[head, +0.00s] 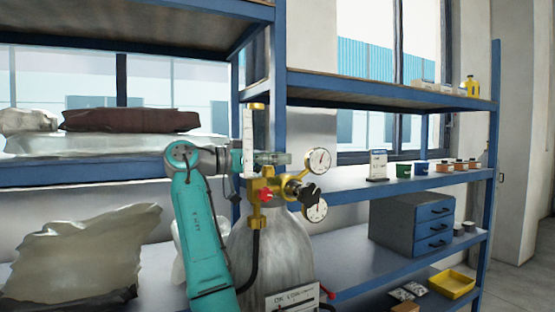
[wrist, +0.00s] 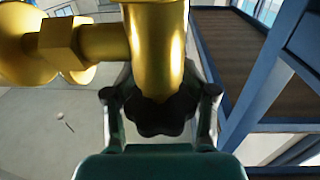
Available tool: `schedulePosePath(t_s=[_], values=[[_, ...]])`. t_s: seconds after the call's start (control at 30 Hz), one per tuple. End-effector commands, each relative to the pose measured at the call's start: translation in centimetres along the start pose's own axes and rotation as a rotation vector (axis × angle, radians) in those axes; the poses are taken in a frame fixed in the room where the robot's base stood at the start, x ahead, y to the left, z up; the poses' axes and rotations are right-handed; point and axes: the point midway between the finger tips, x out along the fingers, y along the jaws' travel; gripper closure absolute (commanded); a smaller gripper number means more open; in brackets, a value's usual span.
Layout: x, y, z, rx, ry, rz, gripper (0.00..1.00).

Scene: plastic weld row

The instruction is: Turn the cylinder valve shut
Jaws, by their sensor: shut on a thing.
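The grey gas cylinder (head: 272,255) stands upright before the shelving, with brass valve and regulator fittings (head: 268,185) on top. In the wrist view, a dark lobed handwheel (wrist: 158,118) sits against a brass body (wrist: 155,45). My gripper (wrist: 160,94) has one finger on each side of the handwheel and is shut on it. In the head view my teal arm reaches to the cylinder top from the left.
Two round gauges (head: 319,160), a black knob (head: 310,193), a red knob (head: 264,195) and an upright flow tube (head: 248,140) crowd the valve. A black hose (head: 253,265) hangs below. Blue shelving (head: 390,185) stands behind, with a grey drawer box (head: 412,225) and bags (head: 85,255).

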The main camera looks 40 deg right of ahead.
Motion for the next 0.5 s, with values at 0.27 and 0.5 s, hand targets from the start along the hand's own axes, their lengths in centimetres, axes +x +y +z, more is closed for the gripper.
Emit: schedulePosePath(t_s=[0.27,0.5], values=[[-0.33,0.40,-0.09,-0.003,0.001,0.209,0.81],[-0.39,0.68,-0.04,-0.003,0.002,0.328,0.81]])
